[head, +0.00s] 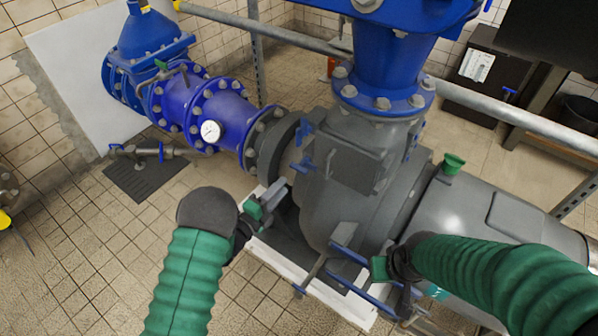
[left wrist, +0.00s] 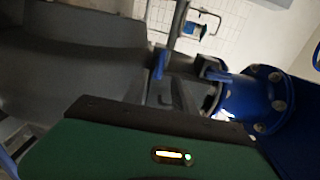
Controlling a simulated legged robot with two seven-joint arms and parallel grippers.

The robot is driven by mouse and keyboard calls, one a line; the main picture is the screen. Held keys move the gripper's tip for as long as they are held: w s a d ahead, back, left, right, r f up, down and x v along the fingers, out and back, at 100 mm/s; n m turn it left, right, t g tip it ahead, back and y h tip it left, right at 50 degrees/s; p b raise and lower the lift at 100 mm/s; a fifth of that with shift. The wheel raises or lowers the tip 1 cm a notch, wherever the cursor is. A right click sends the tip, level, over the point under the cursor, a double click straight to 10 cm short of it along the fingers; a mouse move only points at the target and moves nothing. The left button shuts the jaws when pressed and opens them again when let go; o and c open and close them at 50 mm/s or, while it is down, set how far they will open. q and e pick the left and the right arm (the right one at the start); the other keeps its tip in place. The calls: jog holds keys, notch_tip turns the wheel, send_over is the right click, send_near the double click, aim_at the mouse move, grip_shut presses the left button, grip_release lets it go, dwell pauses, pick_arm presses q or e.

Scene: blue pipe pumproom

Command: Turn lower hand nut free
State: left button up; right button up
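Two blue hand nuts sit on the left side of the grey pump housing's cover (head: 345,165). The upper hand nut (head: 304,130) is above the lower hand nut (head: 303,163). My left gripper (head: 275,194) is just below and left of the lower hand nut and appears apart from it. Its finger gap is not clear. In the left wrist view, two blue nut-like parts show beyond my green gripper body, one near the middle (left wrist: 159,62); I cannot tell which nut is which. My right gripper (head: 368,262) is low in front of the pump, its fingers partly hidden.
The grey pump housing (head: 320,215) stands on a white-edged base (head: 345,302). Blue bars (head: 360,292) lie close to my right gripper. A blue pipe with a gauge (head: 210,131) joins at the left. Tiled floor (head: 85,230) is clear at the left.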

aim_at(299, 168)
pick_arm(q)
jog(key=b+x, duration=0.2)
jog(key=x, duration=0.7)
jog(key=shift+w+f, duration=0.1)
jog(key=shift+w+d, duration=0.25)
jog(key=shift+w, duration=0.05)
jog(key=shift+a, duration=0.15)
grip_shut()
jog(key=shift+s, duration=0.1)
